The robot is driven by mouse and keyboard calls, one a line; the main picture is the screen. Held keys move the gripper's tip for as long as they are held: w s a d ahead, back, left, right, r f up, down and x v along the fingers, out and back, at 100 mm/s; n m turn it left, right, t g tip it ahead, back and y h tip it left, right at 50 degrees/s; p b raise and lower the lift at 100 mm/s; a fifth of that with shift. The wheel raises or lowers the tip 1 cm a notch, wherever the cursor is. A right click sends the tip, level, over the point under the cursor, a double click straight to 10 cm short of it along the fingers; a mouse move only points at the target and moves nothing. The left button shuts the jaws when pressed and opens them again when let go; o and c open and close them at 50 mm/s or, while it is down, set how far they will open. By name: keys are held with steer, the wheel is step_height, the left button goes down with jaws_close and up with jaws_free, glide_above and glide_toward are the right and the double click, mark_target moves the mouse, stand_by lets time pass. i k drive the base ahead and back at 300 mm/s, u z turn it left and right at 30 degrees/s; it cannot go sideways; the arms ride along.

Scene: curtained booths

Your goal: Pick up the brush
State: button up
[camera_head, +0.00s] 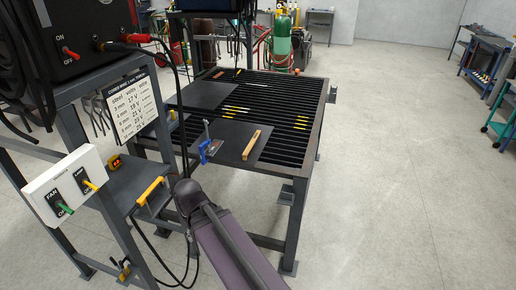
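A long, narrow block with a pale wooden top, which looks like the brush (251,144), lies on a dark flat plate at the near side of the slatted metal table (317,125). Its bristles cannot be made out. Nothing is touching it from above. Part of my arm, a dark link, reaches up from the bottom middle and stops short of the table. My gripper is not in view, so whether it is open or shut is not shown.
A blue clamp (208,150) stands left of the wooden block. Several thin rods (237,109) lie on the slats. A frame with a black machine (75,35) and a switch box (68,187) stands at left. The floor (405,170) at right is clear.

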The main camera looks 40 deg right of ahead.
mark_target(257, 135)
steer(key=k, duration=1.05)
steer(key=u, duration=0.15)
steer(key=i, duration=1.3)
steer(key=z, duration=0.75)
steer(key=i, duration=0.8)
steer(key=z, duration=0.5)
